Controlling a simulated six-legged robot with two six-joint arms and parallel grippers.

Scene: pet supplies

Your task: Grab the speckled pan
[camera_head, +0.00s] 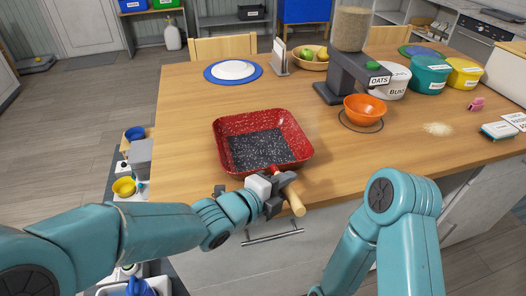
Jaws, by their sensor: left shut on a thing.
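A red speckled pan (296,139) with a dark speckled inside lies near the front edge of the wooden table. Its light wooden handle (294,202) points toward me over the table's edge. My left gripper (279,184) is at the handle, close to the pan's rim, and is shut on it. The fingers hide part of the handle. My right arm shows at the lower right, but its gripper is out of the picture.
An orange bowl (364,108) sits on a dark ring below a grey dispenser (345,88). Lidded tubs, including a teal one (428,75), stand at the back right. A white plate (233,70) lies on a blue mat. Table left of the pan is clear.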

